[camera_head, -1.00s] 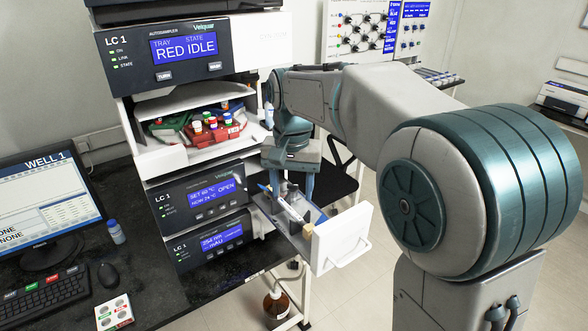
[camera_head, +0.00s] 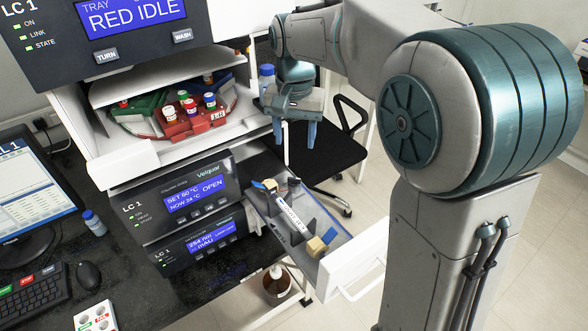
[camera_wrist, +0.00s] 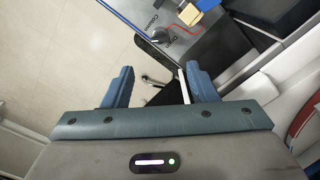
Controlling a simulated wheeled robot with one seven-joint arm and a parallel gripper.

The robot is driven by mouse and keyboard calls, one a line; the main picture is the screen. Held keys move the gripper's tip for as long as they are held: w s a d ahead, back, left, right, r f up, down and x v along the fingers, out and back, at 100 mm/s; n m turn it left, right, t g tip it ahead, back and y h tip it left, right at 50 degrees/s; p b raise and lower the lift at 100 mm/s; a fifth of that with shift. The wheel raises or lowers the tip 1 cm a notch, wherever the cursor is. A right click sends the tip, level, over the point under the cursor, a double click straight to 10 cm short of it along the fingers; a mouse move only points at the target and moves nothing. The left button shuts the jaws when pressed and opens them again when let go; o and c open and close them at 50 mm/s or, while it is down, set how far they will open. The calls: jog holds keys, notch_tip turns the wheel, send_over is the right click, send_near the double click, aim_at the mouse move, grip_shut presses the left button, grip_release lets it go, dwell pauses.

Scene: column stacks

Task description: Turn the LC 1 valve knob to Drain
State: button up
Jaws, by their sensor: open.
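My gripper (camera_head: 297,140) is open and empty, fingers down, above and behind the drawer's back edge. In the wrist view my gripper (camera_wrist: 158,87) has its fingers apart, with the dark part beyond them.
The LC 1 stack stands left of the drawer, its oven panel (camera_head: 190,198) reading OPEN. A vial carousel (camera_head: 165,122) sits above it. A black chair (camera_head: 325,155) stands behind my gripper. A brown bottle (camera_head: 277,284) is below the drawer.

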aim_at(294, 178)
notch_tip(294, 178, down, 12)
jog(key=shift+r+p, duration=0.1)
jog(key=shift+p, duration=0.45)
jog(key=shift+c, duration=0.3)
jog(key=c, duration=0.9)
